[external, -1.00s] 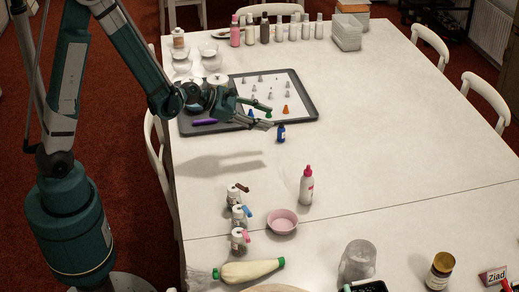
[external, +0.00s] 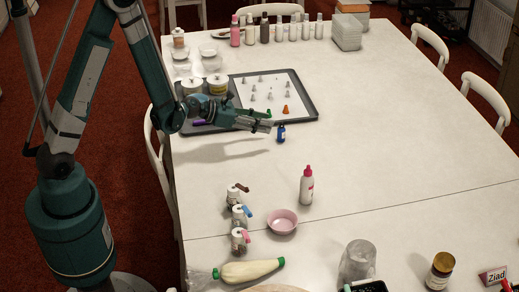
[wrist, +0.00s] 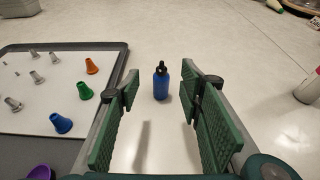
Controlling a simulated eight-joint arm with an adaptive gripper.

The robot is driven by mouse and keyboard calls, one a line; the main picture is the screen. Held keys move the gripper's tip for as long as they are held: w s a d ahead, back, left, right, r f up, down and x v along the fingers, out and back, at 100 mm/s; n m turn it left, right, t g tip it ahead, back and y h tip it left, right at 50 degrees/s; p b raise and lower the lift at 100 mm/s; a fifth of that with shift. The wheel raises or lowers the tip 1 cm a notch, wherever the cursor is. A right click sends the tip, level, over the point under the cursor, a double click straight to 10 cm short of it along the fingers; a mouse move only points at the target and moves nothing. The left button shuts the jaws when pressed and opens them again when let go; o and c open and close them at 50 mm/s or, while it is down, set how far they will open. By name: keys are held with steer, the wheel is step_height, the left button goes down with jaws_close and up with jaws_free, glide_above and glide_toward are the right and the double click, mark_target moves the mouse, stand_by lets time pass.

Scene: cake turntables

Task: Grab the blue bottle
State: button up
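The blue bottle (external: 281,133) is small with a black cap. It stands upright on the white table, just off the front right edge of the grey tray. In the wrist view the blue bottle (wrist: 161,82) stands ahead of my gripper (wrist: 160,88), framed in the gap between its two green finger pads. The fingers are open with nothing between them, and the bottle looks a little beyond the tips. In the external view my gripper (external: 268,124) is low, beside the bottle on its left, pointing right.
The grey tray (external: 312,112) holds a white sheet with several piping tips, including an orange cone (wrist: 91,66), a green cone (wrist: 84,91) and a blue cone (wrist: 61,123). A white bottle with a red cap (external: 306,188) stands nearer the camera. The table right of the blue bottle is clear.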

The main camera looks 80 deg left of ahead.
mark_target(281, 125)
steer(key=shift+w, duration=0.1)
steer(key=shift+x, duration=1.2)
steer(key=shift+w+b, duration=0.1)
steer(key=shift+b, duration=0.2)
steer(key=shift+b+x, duration=0.75)
steer(key=shift+x, duration=1.75)
steer(key=shift+d, duration=0.15)
steer(key=shift+c, duration=0.7)
steer(key=c, duration=1)
